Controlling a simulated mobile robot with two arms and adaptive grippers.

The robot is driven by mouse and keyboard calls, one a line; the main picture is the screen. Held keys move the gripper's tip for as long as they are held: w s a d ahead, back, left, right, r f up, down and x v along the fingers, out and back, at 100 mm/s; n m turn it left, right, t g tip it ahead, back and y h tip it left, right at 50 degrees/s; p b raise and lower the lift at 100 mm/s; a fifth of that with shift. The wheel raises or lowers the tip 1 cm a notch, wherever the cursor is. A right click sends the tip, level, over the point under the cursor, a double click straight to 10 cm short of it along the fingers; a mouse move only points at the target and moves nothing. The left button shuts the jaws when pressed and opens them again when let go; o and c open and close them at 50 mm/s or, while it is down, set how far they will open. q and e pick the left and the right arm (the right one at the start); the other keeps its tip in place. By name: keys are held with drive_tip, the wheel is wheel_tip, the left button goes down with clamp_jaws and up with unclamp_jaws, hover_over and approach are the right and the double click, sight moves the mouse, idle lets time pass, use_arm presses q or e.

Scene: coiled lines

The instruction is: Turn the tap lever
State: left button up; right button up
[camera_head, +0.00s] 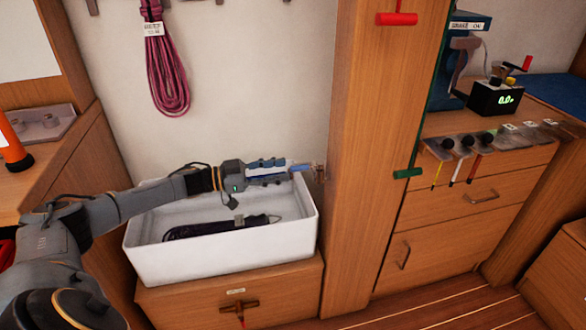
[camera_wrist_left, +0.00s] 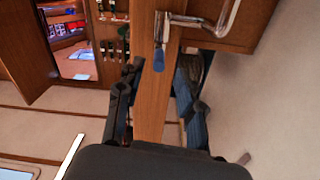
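The tap lever shows in the left wrist view as a small blue handle (camera_wrist_left: 159,60) at the chrome tap (camera_wrist_left: 205,22), near the wooden post. In the head view a blue piece (camera_head: 301,167) shows just past my left gripper's fingertips, by a metal fitting (camera_head: 319,172) on the wall. My left gripper (camera_head: 285,171) reaches over the white basin (camera_head: 309,222). In the wrist view its two dark fingers (camera_wrist_left: 160,85) are spread apart, with the lever ahead between them. I see no contact with the lever. My right gripper is not in view.
A dark coiled line (camera_head: 220,228) lies in the basin. A wooden post (camera_head: 365,150) stands close right of the gripper. A pink coil (camera_head: 166,70) hangs on the wall. Drawers (camera_head: 450,220) and a counter with a small display box (camera_head: 497,99) are to the right.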

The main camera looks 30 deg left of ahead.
use_arm(q)
drive_tip(key=v, duration=0.6)
drive_tip(key=shift+a, duration=0.2)
drive_tip(key=shift+s, duration=0.15)
